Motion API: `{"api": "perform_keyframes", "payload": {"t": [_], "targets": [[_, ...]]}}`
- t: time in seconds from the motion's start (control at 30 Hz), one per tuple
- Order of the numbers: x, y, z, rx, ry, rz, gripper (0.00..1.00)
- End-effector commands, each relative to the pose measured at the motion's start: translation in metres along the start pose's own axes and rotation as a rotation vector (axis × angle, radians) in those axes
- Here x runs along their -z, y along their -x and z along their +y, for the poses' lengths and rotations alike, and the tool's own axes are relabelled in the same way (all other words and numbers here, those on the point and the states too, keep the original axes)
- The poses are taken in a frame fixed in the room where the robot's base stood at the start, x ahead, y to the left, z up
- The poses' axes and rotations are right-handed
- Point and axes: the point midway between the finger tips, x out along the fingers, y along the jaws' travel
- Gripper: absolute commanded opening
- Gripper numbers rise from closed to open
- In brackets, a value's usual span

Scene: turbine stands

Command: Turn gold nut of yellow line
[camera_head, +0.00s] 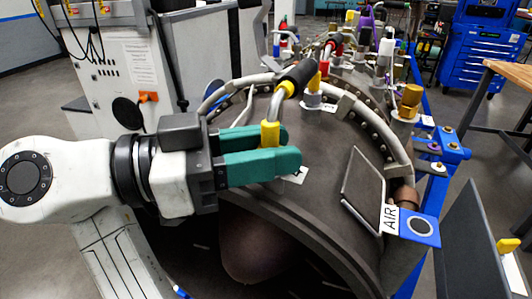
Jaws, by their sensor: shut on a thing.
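My gripper (286,148) reaches in from the left with its two teal fingers over the dark turbine casing (325,150). The fingers close on the lower end of the yellow line, one behind it and one in front. The line's yellow fitting (270,132) stands up between them. Above it, a bent grey tube with a black sleeve (296,77) rises to the right. The gold nut at the foot of this line is hidden by the front finger, so I cannot see its turn.
Another yellow-topped fitting (314,85) stands close behind on the casing. A gold fitting (410,98) is on the right rim. A dark panel (362,187) and a blue AIR bracket (412,226) are at front right. Several coloured lines crowd the back.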

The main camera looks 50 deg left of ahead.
Motion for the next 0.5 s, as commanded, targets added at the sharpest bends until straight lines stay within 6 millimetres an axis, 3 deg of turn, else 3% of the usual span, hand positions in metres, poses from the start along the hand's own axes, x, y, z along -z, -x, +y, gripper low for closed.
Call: {"api": "perform_keyframes", "payload": {"t": [0.43, 0.47, 0.5], "targets": [[-0.0029, -0.0010, -0.0002, -0.013, 0.006, -0.005, 0.02], [-0.0029, -0.0010, -0.0002, -0.013, 0.006, -0.005, 0.33], [-0.0029, -0.0010, -0.0002, -0.013, 0.006, -0.005, 0.37]]}}
